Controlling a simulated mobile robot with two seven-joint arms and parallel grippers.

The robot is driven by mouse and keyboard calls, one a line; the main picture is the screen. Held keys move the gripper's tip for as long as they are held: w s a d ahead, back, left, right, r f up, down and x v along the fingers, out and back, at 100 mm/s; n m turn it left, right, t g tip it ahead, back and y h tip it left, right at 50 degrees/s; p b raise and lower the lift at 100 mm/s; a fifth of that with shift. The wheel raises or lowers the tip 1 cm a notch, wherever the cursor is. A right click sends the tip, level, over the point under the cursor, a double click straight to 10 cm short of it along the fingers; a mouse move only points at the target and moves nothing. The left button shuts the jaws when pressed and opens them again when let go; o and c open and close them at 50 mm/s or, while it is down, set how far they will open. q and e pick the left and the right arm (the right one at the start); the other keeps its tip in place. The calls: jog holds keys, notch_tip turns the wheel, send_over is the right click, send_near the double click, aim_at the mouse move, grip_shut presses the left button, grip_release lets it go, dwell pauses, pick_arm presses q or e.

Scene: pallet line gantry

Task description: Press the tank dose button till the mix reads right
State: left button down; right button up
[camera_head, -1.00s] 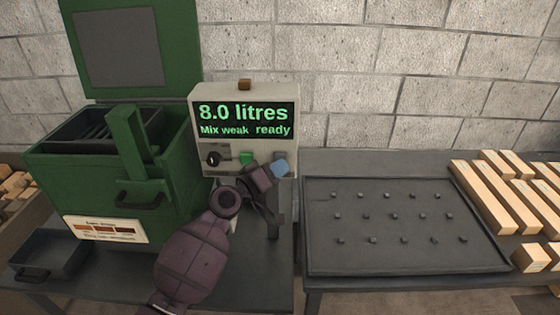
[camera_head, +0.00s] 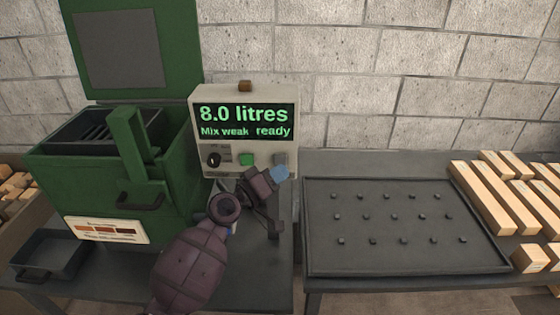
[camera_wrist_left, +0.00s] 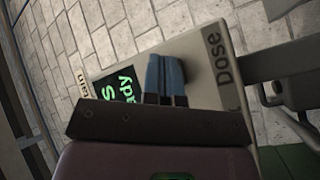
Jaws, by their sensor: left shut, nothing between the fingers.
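The beige control box (camera_head: 240,90) stands on the bench and its green display (camera_head: 245,121) reads "8.0 litres" and "Mix weak ready". Its face has a black knob (camera_head: 213,159), a green button (camera_head: 247,159) and a grey button (camera_head: 280,158) at the right. The wrist view shows the "Dose" label (camera_wrist_left: 218,57) on the box. My left gripper (camera_head: 280,173) is shut and empty, with its blue fingertips just below the grey button. The blue fingers also show in the wrist view (camera_wrist_left: 165,76), in front of the panel; contact cannot be told. My right gripper is out of view.
A green tank (camera_head: 65,185) with a raised lid stands left of the box, with a dark tray (camera_head: 50,270) at its front. A pegged black tray (camera_head: 400,256) lies on the right, beside several wooden blocks (camera_head: 485,195).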

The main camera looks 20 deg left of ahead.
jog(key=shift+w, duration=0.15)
pick_arm(q)
jog(key=s, duration=0.2)
jog(key=s+d+p, duration=0.1)
jog(key=s, duration=0.1)
jog(key=shift+s+d, duration=0.2)
jog(key=shift+s, duration=0.2)
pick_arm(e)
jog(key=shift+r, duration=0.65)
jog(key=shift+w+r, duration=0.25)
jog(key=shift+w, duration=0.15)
